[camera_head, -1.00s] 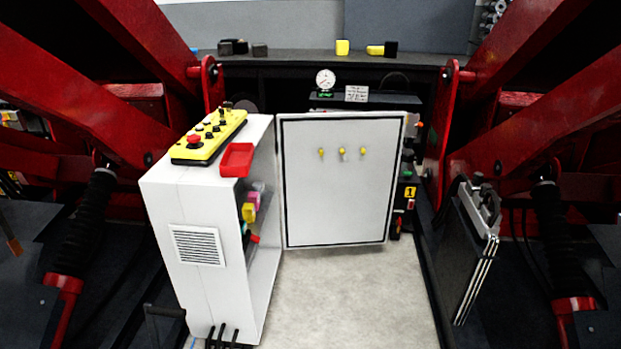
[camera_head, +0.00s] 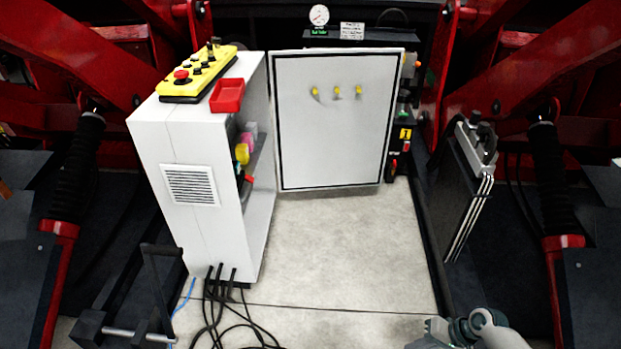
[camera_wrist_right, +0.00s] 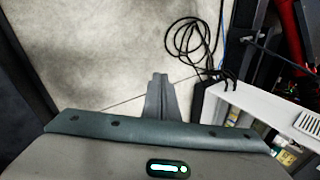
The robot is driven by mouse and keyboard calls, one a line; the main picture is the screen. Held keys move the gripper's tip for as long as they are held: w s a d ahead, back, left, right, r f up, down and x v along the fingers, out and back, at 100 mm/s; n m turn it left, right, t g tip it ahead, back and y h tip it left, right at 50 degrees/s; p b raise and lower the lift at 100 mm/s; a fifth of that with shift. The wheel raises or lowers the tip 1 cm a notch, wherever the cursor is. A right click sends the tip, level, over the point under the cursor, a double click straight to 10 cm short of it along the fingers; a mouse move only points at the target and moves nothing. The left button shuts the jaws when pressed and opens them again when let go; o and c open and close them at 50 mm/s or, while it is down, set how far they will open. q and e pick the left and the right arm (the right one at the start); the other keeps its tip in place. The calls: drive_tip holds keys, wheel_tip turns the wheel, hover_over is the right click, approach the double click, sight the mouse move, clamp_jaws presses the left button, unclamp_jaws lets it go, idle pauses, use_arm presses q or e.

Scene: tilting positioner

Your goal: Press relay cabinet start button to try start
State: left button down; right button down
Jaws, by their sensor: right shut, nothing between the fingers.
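The white relay cabinet (camera_head: 185,235) stands left of centre with its door (camera_head: 335,130) swung open. A yellow control panel (camera_head: 198,73) lies on its top, with a red mushroom button (camera_head: 181,74) and several small dark and light buttons. I cannot tell which one is the start button. My right gripper (camera_wrist_right: 157,84) is shut and empty over the floor in the right wrist view, where the cabinet's edge shows at right. My right arm's end (camera_head: 455,332) shows at the head view's bottom right, well away from the panel. My left gripper is out of view.
A red tray (camera_head: 227,95) sits beside the panel on the cabinet top. Black cables (camera_head: 225,310) lie on the floor below the cabinet. Red lift arms (camera_head: 535,75) flank both sides.

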wheel_tip(320, 180, up, 14)
drive_tip(key=d+g+y, duration=0.2)
drive_tip(key=g, duration=0.2)
drive_tip(key=shift+s+d+r+b, duration=0.15)
drive_tip(key=shift+s+b, duration=0.05)
drive_tip(key=shift+b, duration=0.25)
drive_tip(key=shift+w, duration=0.1)
